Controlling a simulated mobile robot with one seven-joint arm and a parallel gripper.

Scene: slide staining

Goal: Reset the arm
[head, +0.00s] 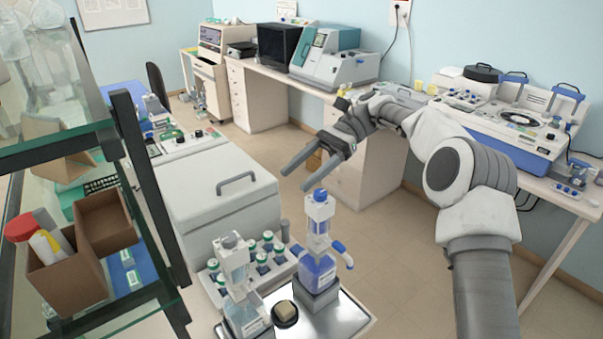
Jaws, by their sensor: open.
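My gripper (296,173) is open, its two long dark fingers spread apart with nothing between them. It hangs in the air in the middle of the head view, above and just behind a blue-capped bottle (318,268) with blue liquid. My arm reaches in from the lower right and bends at the elbow. The fingers point left and downward in the picture. I cannot tell the exact gap between the fingertips and the bottle's cap.
A metal tray (352,318) holds the blue bottle, a clear bottle (242,290) and a small round dish (286,314). Green-capped vials (268,241) stand behind. A glass shelf (100,325) with cardboard boxes is at left. A bench (480,155) with instruments lines the wall. Floor shows between.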

